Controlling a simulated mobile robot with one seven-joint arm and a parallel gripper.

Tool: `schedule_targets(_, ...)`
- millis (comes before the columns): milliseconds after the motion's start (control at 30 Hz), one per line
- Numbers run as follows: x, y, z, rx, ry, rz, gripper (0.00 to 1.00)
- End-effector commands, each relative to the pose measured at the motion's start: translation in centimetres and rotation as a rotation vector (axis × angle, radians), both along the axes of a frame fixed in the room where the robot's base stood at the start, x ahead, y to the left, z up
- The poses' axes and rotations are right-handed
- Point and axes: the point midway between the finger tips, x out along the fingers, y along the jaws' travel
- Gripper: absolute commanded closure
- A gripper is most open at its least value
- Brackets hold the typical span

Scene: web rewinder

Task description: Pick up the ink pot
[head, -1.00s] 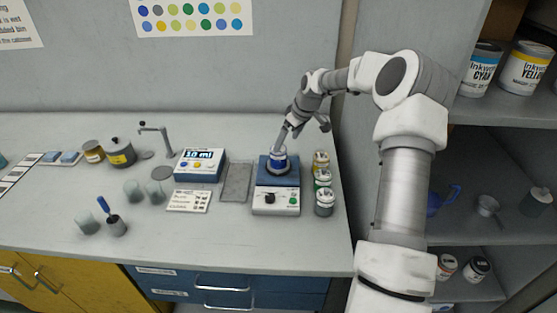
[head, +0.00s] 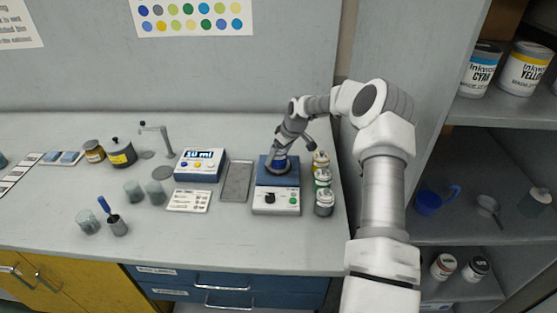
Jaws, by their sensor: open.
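The ink pot (head: 281,163) is a small pot with a blue label. It stands on the round plate of the blue and white bench device (head: 276,200), right of centre on the counter. My gripper (head: 277,157) is open and is down at the pot, covering much of it from above and the left. I cannot tell whether the fingers touch the pot.
Several small jars (head: 322,180) stand in a row close to the right of the device. A grey tray (head: 236,181) and a blue display box (head: 199,165) lie to its left. Shelves with cans (head: 481,69) are at the right. The front counter strip is clear.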

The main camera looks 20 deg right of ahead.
Motion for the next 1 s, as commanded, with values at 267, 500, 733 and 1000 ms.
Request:
schedule_targets(267,0.0,0.0,0.0,0.001,0.000,0.000,0.43)
schedule_targets(500,0.0,0.0,0.0,0.001,0.000,0.000,0.86)
schedule_targets(733,0.0,0.0,0.1,0.000,-0.001,0.000,1.00)
schedule_targets(1000,0.1,0.0,1.8,-0.001,-0.003,-0.001,1.00)
